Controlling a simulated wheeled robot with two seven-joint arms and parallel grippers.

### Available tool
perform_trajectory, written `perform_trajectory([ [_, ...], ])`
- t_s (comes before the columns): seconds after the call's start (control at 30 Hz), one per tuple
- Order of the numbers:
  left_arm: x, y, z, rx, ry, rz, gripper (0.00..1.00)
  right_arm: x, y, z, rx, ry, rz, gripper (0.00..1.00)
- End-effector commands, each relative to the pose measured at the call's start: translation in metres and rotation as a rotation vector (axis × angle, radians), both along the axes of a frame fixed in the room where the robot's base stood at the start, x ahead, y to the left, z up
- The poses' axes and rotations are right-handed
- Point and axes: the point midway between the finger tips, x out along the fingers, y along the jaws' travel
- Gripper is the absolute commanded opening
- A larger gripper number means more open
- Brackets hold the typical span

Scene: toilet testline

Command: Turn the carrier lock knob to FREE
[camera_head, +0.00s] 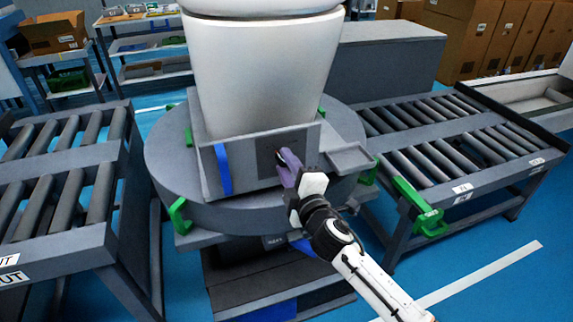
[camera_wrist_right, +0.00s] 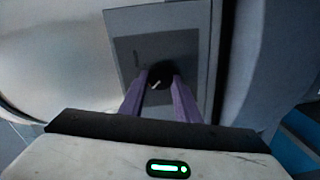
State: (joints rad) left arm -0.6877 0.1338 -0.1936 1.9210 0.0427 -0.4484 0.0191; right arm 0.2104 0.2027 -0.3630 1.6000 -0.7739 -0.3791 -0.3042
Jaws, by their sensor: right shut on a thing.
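The carrier lock knob (camera_wrist_right: 160,77) is a small black round knob with a pale pointer mark, set on a dark grey plate (camera_wrist_right: 127,52) on the carrier's front panel. My right gripper (camera_wrist_right: 160,80) has its two purple fingers on either side of the knob and is shut on it. In the head view my right gripper (camera_head: 284,157) reaches the panel from the lower right and hides the knob. The pointer slants; any lettering on the plate is too small to read. The carrier (camera_head: 300,140) holds a large white toilet body (camera_head: 262,70). My left gripper is not in view.
The carrier stands on a round grey turntable (camera_head: 170,165) with green clips at its rim. Roller conveyors stand left (camera_head: 60,150) and right (camera_head: 445,145). A blue strip (camera_head: 222,168) is on the panel, and a small grey tray (camera_head: 350,158) juts out right of my gripper.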

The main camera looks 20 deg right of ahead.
Motion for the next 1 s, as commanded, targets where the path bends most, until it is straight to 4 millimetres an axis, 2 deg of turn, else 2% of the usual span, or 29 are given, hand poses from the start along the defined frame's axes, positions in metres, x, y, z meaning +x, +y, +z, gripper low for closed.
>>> perform_trajectory([
  [0.2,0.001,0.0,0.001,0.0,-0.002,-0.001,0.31,0.0,0.0,-0.001,-0.001,0.002,0.001,0.07],
  [0.23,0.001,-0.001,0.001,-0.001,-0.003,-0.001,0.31,0.0,0.0,-0.001,-0.001,0.002,0.001,0.33],
  [0.33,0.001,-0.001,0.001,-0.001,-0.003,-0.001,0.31,0.0,0.0,-0.001,-0.001,0.001,0.0,0.48],
  [0.6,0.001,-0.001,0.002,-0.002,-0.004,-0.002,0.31,-0.001,0.0,0.0,0.0,0.001,0.0,0.48],
  [0.73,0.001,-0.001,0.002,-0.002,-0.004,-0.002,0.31,-0.008,0.0,0.0,0.001,0.001,0.0,0.48],
  [0.87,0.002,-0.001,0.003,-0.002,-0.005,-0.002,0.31,-0.029,-0.001,0.0,0.0,0.002,0.001,0.48],
  [1.0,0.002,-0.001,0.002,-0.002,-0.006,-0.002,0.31,-0.059,-0.002,0.0,0.001,0.003,0.001,0.48],
])
